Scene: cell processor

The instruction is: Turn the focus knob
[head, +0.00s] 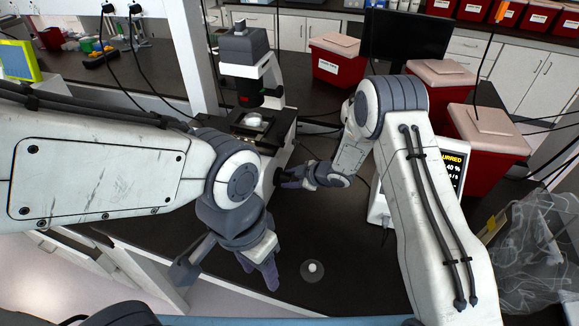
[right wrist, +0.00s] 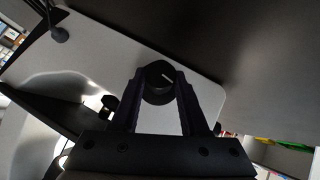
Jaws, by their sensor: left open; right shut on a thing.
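The microscope (head: 243,50) stands on the dark bench at the upper middle of the head view, with a clear dish (head: 253,120) on its stage. The focus knob (right wrist: 158,82) is a round black knob with a white mark, on the microscope's pale side in the right wrist view. My right gripper (head: 284,178) reaches the microscope's side, and its fingers (right wrist: 158,88) are shut on the knob, one on each side. My left gripper (head: 272,280) is open and empty, pointing down above the bench. In the head view the knob is mostly hidden by the right fingers.
A small white round object (head: 312,270) lies on the bench right of my left gripper. A screen with yellow text (head: 452,168) stands behind my right arm. Red bins (head: 487,135) line the right side. The bench's front middle is mostly clear.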

